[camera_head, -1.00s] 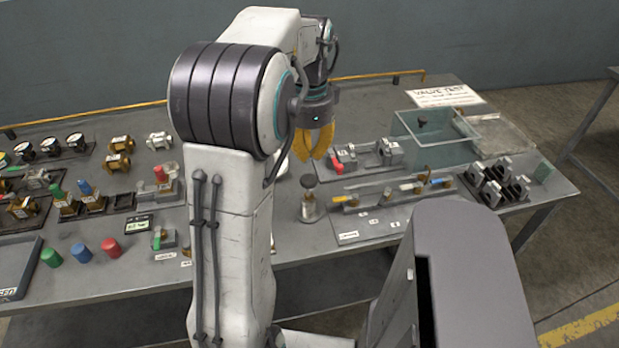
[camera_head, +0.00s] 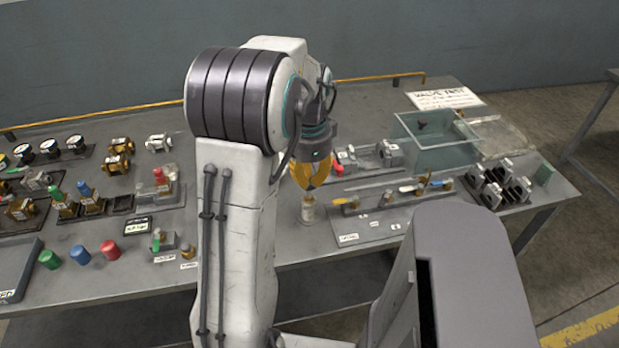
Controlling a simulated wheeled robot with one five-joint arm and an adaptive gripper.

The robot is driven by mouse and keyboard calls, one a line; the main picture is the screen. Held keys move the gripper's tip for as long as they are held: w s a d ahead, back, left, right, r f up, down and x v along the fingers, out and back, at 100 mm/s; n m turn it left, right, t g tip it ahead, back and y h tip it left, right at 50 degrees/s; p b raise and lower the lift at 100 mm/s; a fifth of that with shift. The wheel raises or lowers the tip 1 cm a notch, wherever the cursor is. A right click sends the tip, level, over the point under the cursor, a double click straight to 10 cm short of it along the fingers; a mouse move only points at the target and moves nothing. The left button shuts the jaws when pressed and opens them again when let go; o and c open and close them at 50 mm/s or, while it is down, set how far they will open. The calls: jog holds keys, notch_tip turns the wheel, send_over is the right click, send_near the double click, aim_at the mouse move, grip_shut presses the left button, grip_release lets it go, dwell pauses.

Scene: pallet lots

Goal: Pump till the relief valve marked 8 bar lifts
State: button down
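A small hand pump (camera_head: 307,209) with a pale body stands upright near the bench's front middle. Its dark top knob is hidden behind or between the orange fingers of my gripper (camera_head: 311,186). The gripper points down directly over the pump; I cannot tell whether the fingers touch the knob or are closed on it. Brass valves with a green cap (camera_head: 59,197), a blue cap (camera_head: 86,192) and a red cap (camera_head: 161,178) stand at the left. No 8 bar mark is readable.
Loose green (camera_head: 50,259), blue (camera_head: 80,255) and red (camera_head: 111,250) caps stand at the front left. A clear box (camera_head: 440,152) and a tool board (camera_head: 395,218) lie right of the pump. Several gauges (camera_head: 49,149) stand at the back left. My arm hides the bench's middle.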

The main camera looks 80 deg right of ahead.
aim_at(310, 185)
notch_tip(310, 185, down, 4)
jog(key=b, duration=0.2)
jog(key=shift+r+b, duration=0.1)
jog(key=shift+b, duration=0.25)
jog(key=shift+r, duration=0.1)
jog(key=shift+r+p, duration=0.7)
jog(key=shift+p, duration=0.05)
notch_tip(310, 185, up, 13)
jog(key=p, duration=0.3)
jog(key=shift+f, duration=0.15)
jog(key=shift+w, duration=0.15)
